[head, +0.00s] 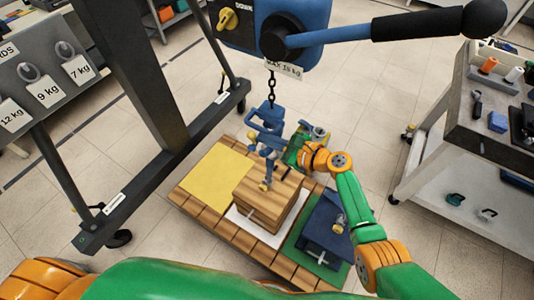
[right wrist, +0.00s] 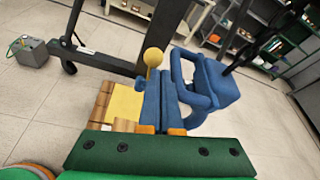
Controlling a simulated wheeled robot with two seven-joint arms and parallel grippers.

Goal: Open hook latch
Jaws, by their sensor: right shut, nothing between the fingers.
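The blue hook (head: 268,118) hangs from the hoist chain above the wooden block. In the right wrist view the blue hook (right wrist: 215,80) fills the middle. A yellow ball knob (right wrist: 153,57) on a short stem stands at the hook's left side; I take it to be part of the latch. My right gripper (head: 285,156) is beside the lower part of the hook assembly, on its right. My left gripper is out of view.
The wooden block (head: 266,197) stands on a pallet with a yellow pad (head: 219,174) and a dark blue block (head: 326,226). A blue hoist body with a black lever (head: 430,25) hangs above. A dark frame stands left, a grey cart (head: 480,130) right.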

